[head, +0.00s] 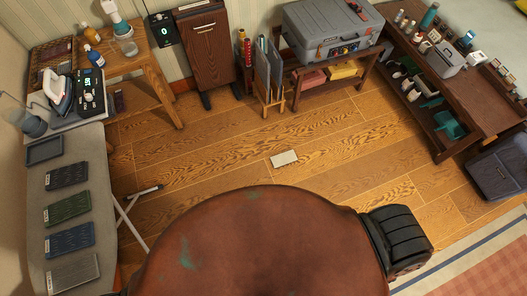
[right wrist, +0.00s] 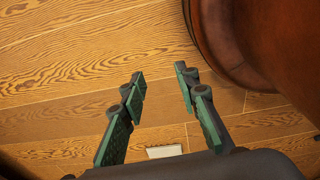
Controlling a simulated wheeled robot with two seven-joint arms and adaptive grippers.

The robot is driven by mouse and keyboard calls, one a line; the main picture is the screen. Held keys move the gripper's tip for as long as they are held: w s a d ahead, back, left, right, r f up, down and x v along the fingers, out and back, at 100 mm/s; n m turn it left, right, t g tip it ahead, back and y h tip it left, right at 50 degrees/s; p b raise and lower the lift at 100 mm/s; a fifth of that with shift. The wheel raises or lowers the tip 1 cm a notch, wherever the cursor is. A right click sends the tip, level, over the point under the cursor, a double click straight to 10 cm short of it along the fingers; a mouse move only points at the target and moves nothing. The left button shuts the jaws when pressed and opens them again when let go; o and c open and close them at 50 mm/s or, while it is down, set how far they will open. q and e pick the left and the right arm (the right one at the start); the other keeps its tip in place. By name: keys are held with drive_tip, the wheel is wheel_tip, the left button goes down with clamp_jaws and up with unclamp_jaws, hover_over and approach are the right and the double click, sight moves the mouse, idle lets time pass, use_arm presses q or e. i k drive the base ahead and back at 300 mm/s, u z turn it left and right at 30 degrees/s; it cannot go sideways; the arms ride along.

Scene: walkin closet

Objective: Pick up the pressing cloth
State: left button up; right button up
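A small pale, flat rectangular piece (head: 284,158) lies alone on the wooden floor; I cannot tell whether it is the pressing cloth. In the right wrist view a pale flat piece (right wrist: 164,151) shows low between the fingers, partly hidden by the gripper body. Several flat tagged pieces lie in a row on the ironing board: dark (head: 67,176), green (head: 66,208), blue (head: 69,240) and grey (head: 73,272). Which is the pressing cloth is unclear. My right gripper (right wrist: 160,78) is open and empty, its fingers apart above the floor. My left gripper is out of view.
The ironing board (head: 40,225) runs along the left, with an iron (head: 59,93) near its far end. A wooden side table (head: 140,65), a grey case on a rack (head: 332,32) and a shelf unit (head: 465,85) line the back and right.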

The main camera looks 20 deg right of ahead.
sight(290, 156)
drive_tip(key=i, duration=1.3)
drive_tip(key=z, duration=0.6)
